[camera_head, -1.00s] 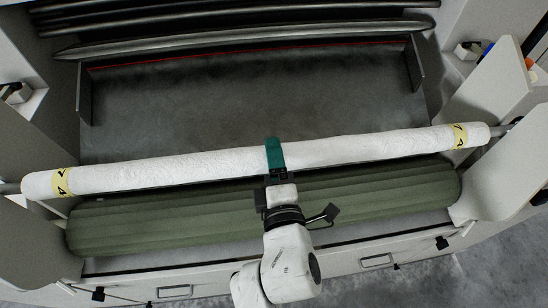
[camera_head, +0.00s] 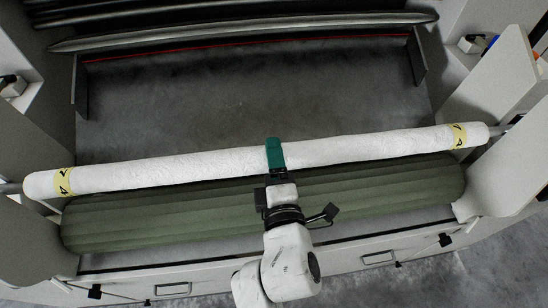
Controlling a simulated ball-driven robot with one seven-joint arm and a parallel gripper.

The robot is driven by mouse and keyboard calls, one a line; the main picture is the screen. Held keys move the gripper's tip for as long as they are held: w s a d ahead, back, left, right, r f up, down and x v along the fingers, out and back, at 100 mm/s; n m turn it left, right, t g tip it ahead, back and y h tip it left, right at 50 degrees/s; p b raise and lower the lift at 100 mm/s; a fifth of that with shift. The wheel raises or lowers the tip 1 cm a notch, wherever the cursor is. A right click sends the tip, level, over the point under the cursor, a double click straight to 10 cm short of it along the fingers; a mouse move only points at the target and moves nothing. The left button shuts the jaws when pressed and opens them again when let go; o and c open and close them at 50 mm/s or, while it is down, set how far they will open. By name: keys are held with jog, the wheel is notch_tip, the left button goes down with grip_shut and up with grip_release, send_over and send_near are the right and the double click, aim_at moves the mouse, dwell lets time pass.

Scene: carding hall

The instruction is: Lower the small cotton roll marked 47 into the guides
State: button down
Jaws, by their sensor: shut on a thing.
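The long white cotton roll (camera_head: 180,167) spans the machine from side to side, its right end a little higher in the picture. Yellow bands with black marks sit near its left end (camera_head: 64,181) and right end (camera_head: 457,135); I can read a 4 on the left one, the rest is unclear. My gripper (camera_head: 274,155), with a green finger, is shut on the roll near its middle. Metal shaft ends stick out of the roll toward the side plates. Whether they touch the guides I cannot tell.
A ribbed green roller (camera_head: 150,218) lies just in front of and below the white roll. Pale side plates (camera_head: 497,85) stand at both ends. A grey bed (camera_head: 250,95) with a red line and dark metal bars (camera_head: 240,33) lies behind. Latches and handles line the front edge.

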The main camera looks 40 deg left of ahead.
jog(key=shift+f+b, duration=1.95)
jog(key=shift+f, duration=0.3)
jog(key=shift+f, duration=0.15)
jog(key=shift+f+b, duration=2.35)
jog(key=shift+f, duration=0.55)
